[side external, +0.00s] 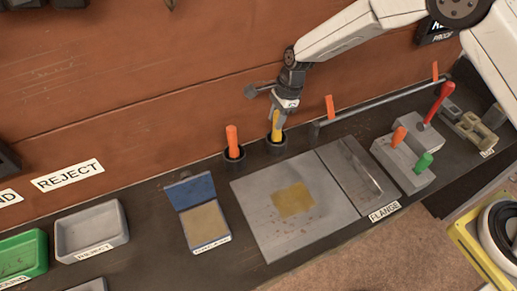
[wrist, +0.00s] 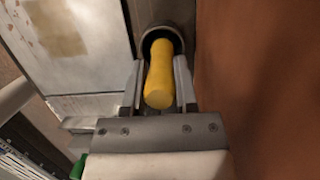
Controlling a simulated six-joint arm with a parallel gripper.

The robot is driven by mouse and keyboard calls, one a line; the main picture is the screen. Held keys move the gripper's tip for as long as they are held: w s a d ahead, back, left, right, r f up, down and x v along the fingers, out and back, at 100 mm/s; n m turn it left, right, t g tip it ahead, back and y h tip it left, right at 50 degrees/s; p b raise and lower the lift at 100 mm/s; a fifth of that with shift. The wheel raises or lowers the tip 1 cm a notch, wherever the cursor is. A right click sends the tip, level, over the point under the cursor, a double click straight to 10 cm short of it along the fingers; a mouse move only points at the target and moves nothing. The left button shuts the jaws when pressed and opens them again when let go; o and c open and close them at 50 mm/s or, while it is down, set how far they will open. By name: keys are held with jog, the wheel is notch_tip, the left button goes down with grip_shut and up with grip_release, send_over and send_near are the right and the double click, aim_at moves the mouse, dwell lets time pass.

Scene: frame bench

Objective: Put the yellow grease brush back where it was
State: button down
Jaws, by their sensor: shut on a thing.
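The yellow grease brush (side external: 276,122) stands roughly upright at a dark round holder (side external: 275,145) on the bench, with its lower end inside the holder's mouth. My gripper (side external: 283,112) is shut on the brush's yellow handle from above. In the wrist view the yellow grease brush (wrist: 160,75) lies between the two fingers of my gripper (wrist: 159,88), and the rim of the round holder (wrist: 161,30) shows around its far end. The brush's bristles are hidden inside the holder, so I cannot tell how deep it sits.
A second holder (side external: 234,157) with an orange-handled tool (side external: 232,140) stands close at the left. A grey plate (side external: 258,222) with a yellowish patch (side external: 293,200) lies in front. An orange-marked bar (side external: 380,103) runs to the right. The brown wall (side external: 150,100) is close behind.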

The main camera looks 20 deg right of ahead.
jog(key=shift+f, duration=0.1)
jog(key=shift+c, duration=1.9)
grip_release()
jog(key=v, duration=0.7)
jog(key=shift+r, duration=0.35)
jog(key=shift+d, duration=0.15)
